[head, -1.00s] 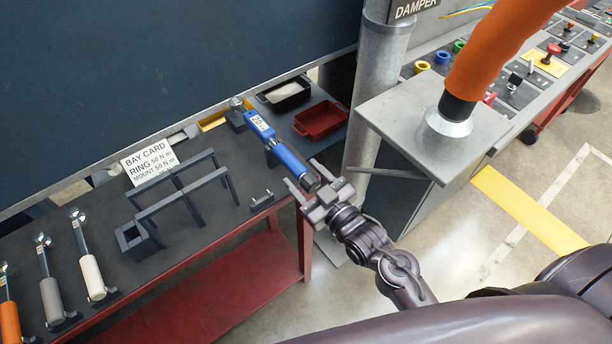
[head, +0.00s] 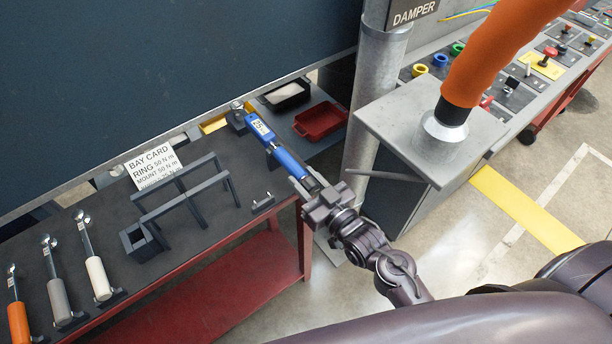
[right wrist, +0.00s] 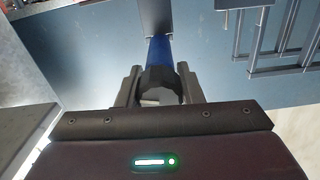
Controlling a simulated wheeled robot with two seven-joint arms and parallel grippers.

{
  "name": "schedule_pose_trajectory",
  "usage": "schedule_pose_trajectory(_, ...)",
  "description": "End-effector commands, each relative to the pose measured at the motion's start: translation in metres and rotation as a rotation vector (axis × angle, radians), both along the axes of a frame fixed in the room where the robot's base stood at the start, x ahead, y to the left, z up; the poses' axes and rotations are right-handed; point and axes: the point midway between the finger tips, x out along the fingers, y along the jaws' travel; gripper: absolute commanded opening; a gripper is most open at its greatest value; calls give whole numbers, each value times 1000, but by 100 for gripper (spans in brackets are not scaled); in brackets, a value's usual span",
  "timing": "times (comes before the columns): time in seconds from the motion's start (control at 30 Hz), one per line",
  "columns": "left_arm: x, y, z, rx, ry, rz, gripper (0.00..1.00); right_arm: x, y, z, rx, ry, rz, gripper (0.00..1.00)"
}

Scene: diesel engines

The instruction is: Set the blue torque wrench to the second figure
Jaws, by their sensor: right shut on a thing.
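The blue torque wrench (head: 288,160) lies in its holder at the right end of the dark bench, handle toward me. Its small display (head: 259,127) seems to read 25. The white bay card (head: 153,164) stands at the back of the bench and reads "RING 50 N m" and "MOUNT 50 N m". My right gripper (head: 309,187) is shut on the dark end knob of the wrench. In the right wrist view its fingers (right wrist: 158,88) flank that knob (right wrist: 160,80), with the blue handle (right wrist: 159,50) beyond. My left gripper is out of view.
A dark frame rack (head: 185,192) stands mid-bench. Orange, grey and white-handled wrenches (head: 97,277) rest at the left. A red tray (head: 320,122) and a black tray (head: 287,97) sit behind the blue wrench. A grey post (head: 374,100) and a grey cabinet (head: 400,125) stand to the right.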

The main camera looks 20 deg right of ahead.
Motion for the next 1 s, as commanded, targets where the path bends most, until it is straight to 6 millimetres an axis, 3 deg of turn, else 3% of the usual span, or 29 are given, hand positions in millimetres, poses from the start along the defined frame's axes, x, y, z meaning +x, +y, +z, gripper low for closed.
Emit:
schedule_pose_trajectory(0.2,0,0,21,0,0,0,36,0,0,4,193,71,-1,11)
schedule_pose_trajectory(1.0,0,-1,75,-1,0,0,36,1,-2,2,903,328,-1,11)
